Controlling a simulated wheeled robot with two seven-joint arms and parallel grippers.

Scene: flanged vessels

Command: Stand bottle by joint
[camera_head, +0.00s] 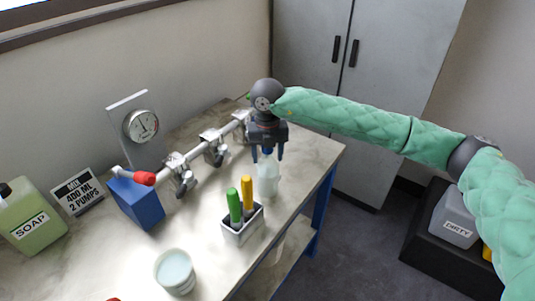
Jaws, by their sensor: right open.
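A translucent pale bottle (266,184) with a blue top stands upright on the bench near its right edge. My right gripper (268,157) points down over the bottle, its fingers apart on either side of the blue top. I cannot tell whether the fingers touch it. A grey metal pipe (195,153) runs diagonally along the bench, with clamp-like joints at the middle (214,150), at the near end (182,178) and close behind my right gripper. My left gripper is out of view.
On the bench (215,265) are a holder (243,227) with green and yellow markers, a cup (175,271), a blue block (138,203), a soap bottle (34,222), a sign (79,192) and a gauge (141,125). A grey "DIRTY" container (456,215) stands at right.

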